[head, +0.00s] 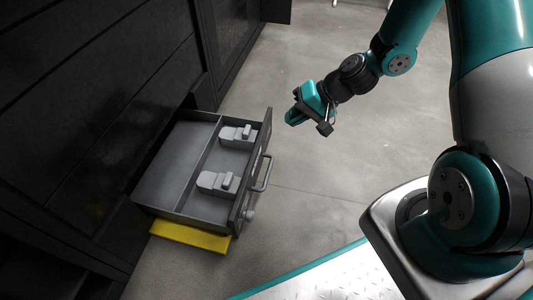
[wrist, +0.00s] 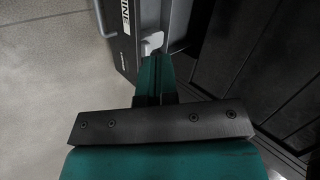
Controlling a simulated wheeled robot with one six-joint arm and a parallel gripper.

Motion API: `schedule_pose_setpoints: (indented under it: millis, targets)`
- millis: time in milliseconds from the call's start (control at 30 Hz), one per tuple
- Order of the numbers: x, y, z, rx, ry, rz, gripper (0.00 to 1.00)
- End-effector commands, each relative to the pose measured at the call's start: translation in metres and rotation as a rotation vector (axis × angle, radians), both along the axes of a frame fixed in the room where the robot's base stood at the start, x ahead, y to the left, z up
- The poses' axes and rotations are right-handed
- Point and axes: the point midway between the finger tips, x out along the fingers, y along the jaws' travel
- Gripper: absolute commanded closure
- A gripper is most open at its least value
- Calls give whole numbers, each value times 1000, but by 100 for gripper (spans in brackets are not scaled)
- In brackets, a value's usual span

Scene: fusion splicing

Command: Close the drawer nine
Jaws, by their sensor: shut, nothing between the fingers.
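The drawer (head: 176,207) is pulled out of the dark cabinet in the head view, low near the floor. It has a grey inside with a divider and a bar handle (head: 262,173) on its front. In the wrist view the drawer front (wrist: 122,45) shows part of a label ending in "INE". My gripper (head: 294,117) is shut and empty, to the right of and beyond the drawer in the head view.
Two grey blocky devices (head: 217,183) (head: 238,136) lie in the drawer's right compartment. A yellow panel (head: 190,236) sits under the drawer. The dark cabinet (head: 90,90) fills the left side. Open concrete floor (head: 300,190) lies right of the drawer.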

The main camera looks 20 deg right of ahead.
Motion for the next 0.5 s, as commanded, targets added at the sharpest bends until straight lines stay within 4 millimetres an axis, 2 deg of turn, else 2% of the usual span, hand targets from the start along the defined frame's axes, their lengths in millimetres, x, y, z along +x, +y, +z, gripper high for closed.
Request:
schedule_pose_setpoints:
  millis: [33, 100, 200, 367, 500]
  targets:
    - [1, -14, -34, 27, 19, -76, 100]
    - [2, -27, -61, 52, 30, -156, 100]
    - [1, -40, -86, 75, 40, -239, 100]
    - [2, -46, -105, 88, 43, -290, 100]
    - [9, -35, -119, 88, 43, -288, 100]
